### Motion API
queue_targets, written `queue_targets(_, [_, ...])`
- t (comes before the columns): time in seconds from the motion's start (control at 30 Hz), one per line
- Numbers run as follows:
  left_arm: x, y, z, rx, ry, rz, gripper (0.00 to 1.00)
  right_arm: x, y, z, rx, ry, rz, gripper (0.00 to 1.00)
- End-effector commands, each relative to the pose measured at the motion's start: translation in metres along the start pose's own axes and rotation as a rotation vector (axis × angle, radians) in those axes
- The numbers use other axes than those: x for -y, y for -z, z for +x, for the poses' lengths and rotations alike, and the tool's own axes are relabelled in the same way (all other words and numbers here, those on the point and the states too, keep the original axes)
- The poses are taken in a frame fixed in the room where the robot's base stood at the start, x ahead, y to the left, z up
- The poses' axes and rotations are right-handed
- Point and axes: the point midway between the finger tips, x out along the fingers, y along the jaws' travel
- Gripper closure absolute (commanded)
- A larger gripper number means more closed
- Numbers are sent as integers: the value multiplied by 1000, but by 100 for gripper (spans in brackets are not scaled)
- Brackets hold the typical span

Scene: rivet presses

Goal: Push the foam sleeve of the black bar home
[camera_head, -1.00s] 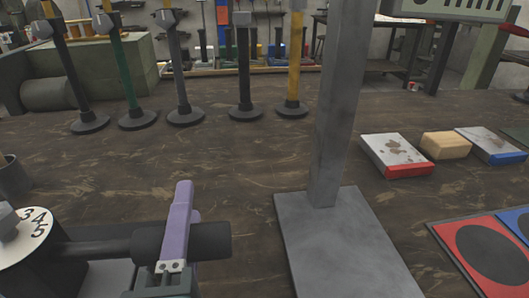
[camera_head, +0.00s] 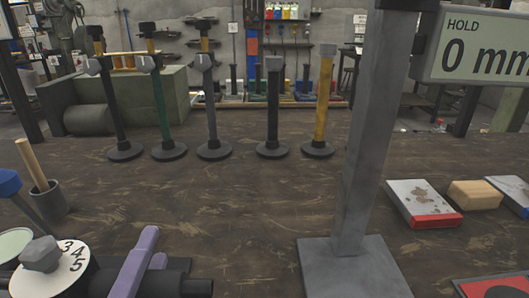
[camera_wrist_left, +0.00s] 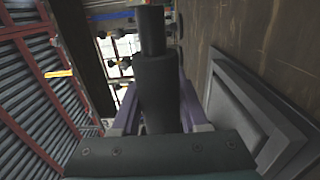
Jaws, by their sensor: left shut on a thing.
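The black bar (camera_wrist_left: 152,30) shows in the left wrist view as a thin dark rod running away from my gripper. Its thicker dark foam sleeve (camera_wrist_left: 157,88) lies between my purple fingers. In the head view the bar lies level at the lower left, beside a numbered white dial (camera_head: 72,256). My left gripper (camera_head: 142,264), with purple fingers, is shut on the sleeve close to the dial. The lower part of the gripper is cut off by the frame. Whether the sleeve touches a stop is not clear. My right gripper is not in view.
A grey post on a plate (camera_head: 352,270) stands right of the gripper. A cup with a wooden stick (camera_head: 50,200) is at left. Several upright bars (camera_head: 273,110) stand behind. Blocks (camera_head: 424,203) lie at right. The middle tabletop is clear.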

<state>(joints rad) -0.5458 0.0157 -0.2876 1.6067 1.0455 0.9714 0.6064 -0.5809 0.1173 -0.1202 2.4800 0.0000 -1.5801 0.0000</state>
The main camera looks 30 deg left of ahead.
Motion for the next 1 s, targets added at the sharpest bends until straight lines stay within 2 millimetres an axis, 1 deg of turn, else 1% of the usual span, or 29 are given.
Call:
queue_targets(0.07, [1, 1, 0, -5, 1, 1, 100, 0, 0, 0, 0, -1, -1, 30])
queue_targets(0.1, [1, 1, 0, -5, 1, 1, 54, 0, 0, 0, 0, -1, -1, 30])
queue_targets(0.37, [0, 0, 0, -2, 1, 1, 25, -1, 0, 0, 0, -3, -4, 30])
queue_targets(0.57, [0, 0, 0, -1, 0, 0, 25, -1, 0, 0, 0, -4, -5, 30])
queue_targets(0.67, [0, 0, -3, -1, 1, 1, 25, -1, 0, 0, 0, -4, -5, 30])
queue_targets(0.77, [2, 0, -14, -1, 4, 1, 25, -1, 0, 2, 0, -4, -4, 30])
queue_targets(1.0, [3, 0, -63, -2, 6, 2, 25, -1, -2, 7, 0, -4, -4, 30])
